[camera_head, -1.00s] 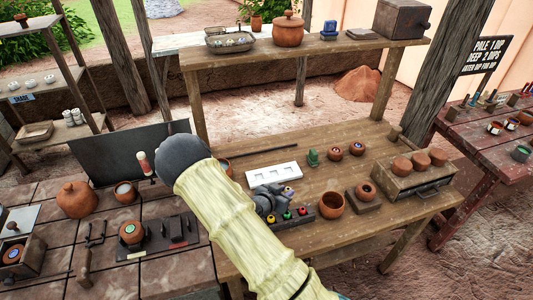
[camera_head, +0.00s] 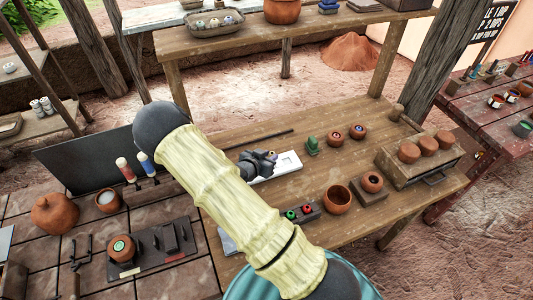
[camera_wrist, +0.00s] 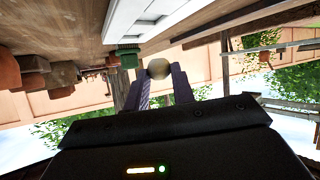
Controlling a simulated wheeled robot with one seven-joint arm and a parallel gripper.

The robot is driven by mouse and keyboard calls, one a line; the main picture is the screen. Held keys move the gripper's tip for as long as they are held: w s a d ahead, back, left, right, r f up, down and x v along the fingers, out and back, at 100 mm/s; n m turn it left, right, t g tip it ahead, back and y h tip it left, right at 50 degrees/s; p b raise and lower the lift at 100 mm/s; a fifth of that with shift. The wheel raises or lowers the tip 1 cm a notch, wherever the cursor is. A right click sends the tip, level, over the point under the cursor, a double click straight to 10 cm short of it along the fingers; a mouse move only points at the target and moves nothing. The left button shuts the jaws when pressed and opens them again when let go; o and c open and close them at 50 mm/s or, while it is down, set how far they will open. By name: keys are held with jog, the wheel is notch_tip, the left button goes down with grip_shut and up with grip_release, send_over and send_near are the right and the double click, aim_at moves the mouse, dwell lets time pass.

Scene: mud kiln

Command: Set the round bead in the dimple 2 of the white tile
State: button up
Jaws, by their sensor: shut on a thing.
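The white tile (camera_head: 290,163) lies on the wooden table, and my gripper and arm hide its left part. My gripper (camera_head: 271,158) is over the tile in the head view. In the wrist view my gripper (camera_wrist: 160,76) is shut on a round tan bead (camera_wrist: 159,68), held at the fingertips. The white tile (camera_wrist: 150,14) shows at the top of the wrist view, with the bead apart from it. Which dimple is nearest the bead cannot be told, and the bead does not show clearly in the head view.
A green figure (camera_head: 312,146) stands just right of the tile. Two small pots lie beyond it.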

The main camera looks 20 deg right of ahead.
jog(key=shift+a+r+g+p, duration=0.15)
jog(key=shift+g+p, duration=0.15)
jog(key=shift+p, duration=0.5)
jog(key=shift+f+b, duration=1.7)
jog(key=shift+f, duration=0.65)
jog(key=o, duration=1)
jog(key=shift+o, duration=0.2)
jog(key=v, duration=1.7)
jog(key=shift+a, duration=0.3)
jog(key=shift+w+f, duration=0.1)
jog(key=shift+w, duration=0.05)
